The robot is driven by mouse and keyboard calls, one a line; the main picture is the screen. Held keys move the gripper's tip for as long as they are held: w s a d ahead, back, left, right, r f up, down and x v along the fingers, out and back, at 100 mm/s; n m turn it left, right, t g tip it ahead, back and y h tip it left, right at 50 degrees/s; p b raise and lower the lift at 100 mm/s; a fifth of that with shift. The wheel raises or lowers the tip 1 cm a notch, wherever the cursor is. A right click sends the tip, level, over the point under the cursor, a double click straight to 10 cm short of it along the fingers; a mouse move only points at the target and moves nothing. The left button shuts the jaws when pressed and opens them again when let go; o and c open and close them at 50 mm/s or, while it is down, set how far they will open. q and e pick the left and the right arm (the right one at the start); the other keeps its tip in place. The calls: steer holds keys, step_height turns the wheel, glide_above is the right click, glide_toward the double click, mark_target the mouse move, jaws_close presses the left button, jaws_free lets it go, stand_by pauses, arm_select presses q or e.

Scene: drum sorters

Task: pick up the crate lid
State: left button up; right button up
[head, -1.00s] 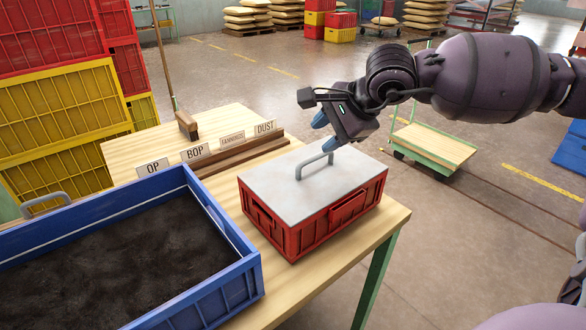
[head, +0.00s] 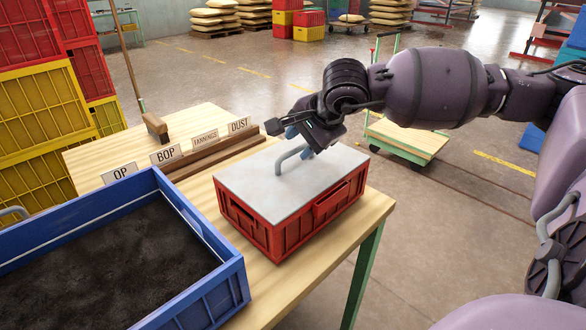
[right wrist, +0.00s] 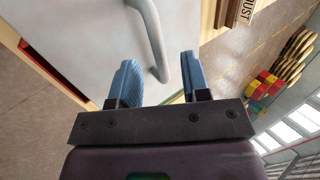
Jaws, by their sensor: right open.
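The crate lid (head: 262,189) is a flat light-grey plate on top of a red crate (head: 290,229) on the wooden table. A grey bar handle (head: 291,156) stands up from its middle. My right gripper (head: 297,134) is at the handle, just above the lid. In the right wrist view the blue fingertips (right wrist: 157,82) are apart, and the end of the handle (right wrist: 157,45) shows between them. The right gripper is open and not closed on the handle. I cannot tell whether a finger touches it. My left gripper is not in view.
A blue crate (head: 232,284) of dark material stands left of the red crate. Behind are a wooden rack (head: 213,157) with label cards and a brush (head: 154,124). Stacked yellow crates (head: 40,105) stand at left. A trolley (head: 408,140) is on the floor beyond.

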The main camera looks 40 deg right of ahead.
mark_target(296, 149)
steer(key=b+x, duration=0.1)
steer(key=x, duration=0.3)
steer(key=shift+f, duration=0.2)
steer(key=shift+r, duration=0.15)
steer(key=c, duration=0.7)
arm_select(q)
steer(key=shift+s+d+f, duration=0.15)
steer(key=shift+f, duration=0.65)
arm_select(e)
jaws_close()
